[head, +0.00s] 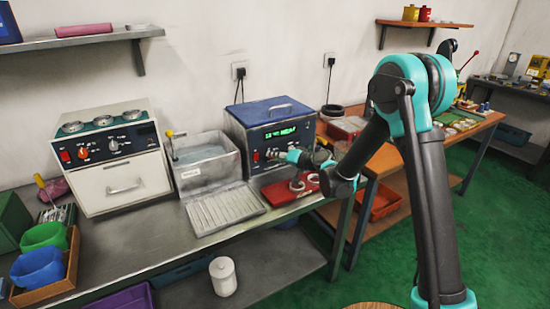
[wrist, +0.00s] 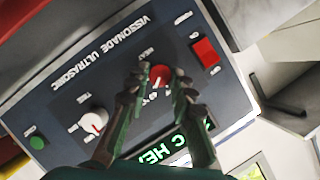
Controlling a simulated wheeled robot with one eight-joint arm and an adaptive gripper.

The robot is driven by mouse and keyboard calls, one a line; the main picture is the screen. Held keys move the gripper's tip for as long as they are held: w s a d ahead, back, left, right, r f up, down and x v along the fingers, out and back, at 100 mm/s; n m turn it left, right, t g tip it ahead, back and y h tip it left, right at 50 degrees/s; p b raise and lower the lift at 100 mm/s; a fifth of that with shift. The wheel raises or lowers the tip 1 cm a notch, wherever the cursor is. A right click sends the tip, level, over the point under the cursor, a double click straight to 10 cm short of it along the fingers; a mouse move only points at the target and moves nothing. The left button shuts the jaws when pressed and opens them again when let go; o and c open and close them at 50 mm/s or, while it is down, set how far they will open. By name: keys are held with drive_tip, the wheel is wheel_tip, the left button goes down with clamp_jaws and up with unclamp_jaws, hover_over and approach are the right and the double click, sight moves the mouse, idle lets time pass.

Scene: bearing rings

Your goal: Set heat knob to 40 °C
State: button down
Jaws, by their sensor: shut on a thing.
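The ultrasonic cleaner (head: 245,119) with a blue lid stands on the metal bench, its dark front panel facing out. In the wrist view its heat knob (wrist: 160,74) shows red between my fingertips; its label is partly hidden. My gripper (wrist: 159,82) is shut on this knob, one finger on each side. In the head view my gripper (head: 277,154) is at the panel and hides the knob. The knob's exact setting cannot be read. The green display (wrist: 182,157) is lit and partly covered; in the head view its digits (head: 280,132) are too small to read surely.
Beside the heat knob are a red switch (wrist: 205,50), a time knob (wrist: 94,122) and a green button (wrist: 37,142). A water tank (head: 207,165) and ribbed tray (head: 224,208) stand left of the cleaner. A red tray (head: 305,185) with rings lies below my gripper.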

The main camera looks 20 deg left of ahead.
idle(0.5)
drive_tip(key=c, duration=1.3)
unclamp_jaws()
drive_tip(key=v, duration=1.2)
drive_tip(key=s+d+f+m+h, duration=0.1)
drive_tip(key=s+d+f+h, duration=0.2)
drive_tip(key=s+d, duration=0.5)
drive_tip(key=s+d+f+m+g+h, duration=0.1)
drive_tip(key=s+d+h, duration=0.4)
drive_tip(key=d, duration=1.4)
drive_tip(key=s+d+f+m+g+h, duration=0.1)
drive_tip(key=s+d+f+h, duration=0.3)
drive_tip(key=s+d, duration=0.7)
drive_tip(key=d+h, duration=0.1)
drive_tip(key=d, duration=0.1)
drive_tip(key=shift+d+f, duration=0.35)
drive_tip(key=shift+d, duration=0.05)
